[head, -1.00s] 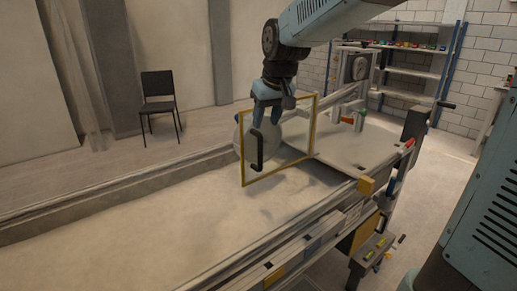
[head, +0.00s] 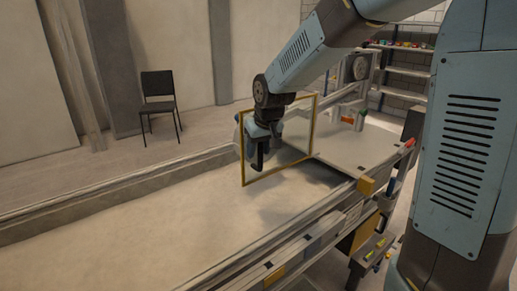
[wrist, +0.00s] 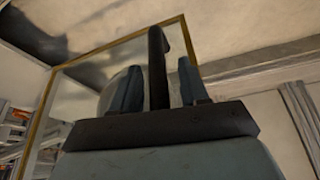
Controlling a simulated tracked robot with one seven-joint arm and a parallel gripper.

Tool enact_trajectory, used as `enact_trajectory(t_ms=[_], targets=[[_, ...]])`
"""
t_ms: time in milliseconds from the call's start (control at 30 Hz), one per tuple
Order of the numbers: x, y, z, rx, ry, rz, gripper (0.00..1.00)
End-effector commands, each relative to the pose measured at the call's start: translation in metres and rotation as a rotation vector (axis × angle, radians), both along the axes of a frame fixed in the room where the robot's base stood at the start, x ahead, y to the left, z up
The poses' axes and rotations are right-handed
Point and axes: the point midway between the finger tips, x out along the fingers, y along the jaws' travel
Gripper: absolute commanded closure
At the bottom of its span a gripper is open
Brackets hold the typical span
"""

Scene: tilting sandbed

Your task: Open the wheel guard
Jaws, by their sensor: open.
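The wheel guard (head: 313,125) is a clear panel in a yellow frame, standing upright over the sandbed. Its frame also shows in the wrist view (wrist: 38,125). A pale round wheel stands behind the panel, mostly covered by my arm in the head view. My gripper (head: 259,142) is at the left part of the guard, by its black handle (head: 260,163). In the wrist view the handle (wrist: 157,65) stands between the two blue fingers of my gripper (wrist: 160,85), with gaps on both sides. The fingers are open. Whether they touch the handle cannot be told.
The sandbed (head: 130,225) has raised side rails. A flat grey deck (head: 350,145) lies right of the guard, with fittings along the near rail. A black chair (head: 158,95) stands far back. Shelves (head: 400,65) hold small coloured items at the back right.

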Motion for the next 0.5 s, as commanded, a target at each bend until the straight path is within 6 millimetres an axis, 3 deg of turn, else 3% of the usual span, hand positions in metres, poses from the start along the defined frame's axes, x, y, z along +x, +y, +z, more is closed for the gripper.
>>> enact_trajectory(t_ms=[167,500], targets=[[0.0,-0.0002,0.0002,0.0,0.0,0.0,0.56],[0.0002,-0.0006,0.0004,-0.001,0.0,0.0,0.88]])
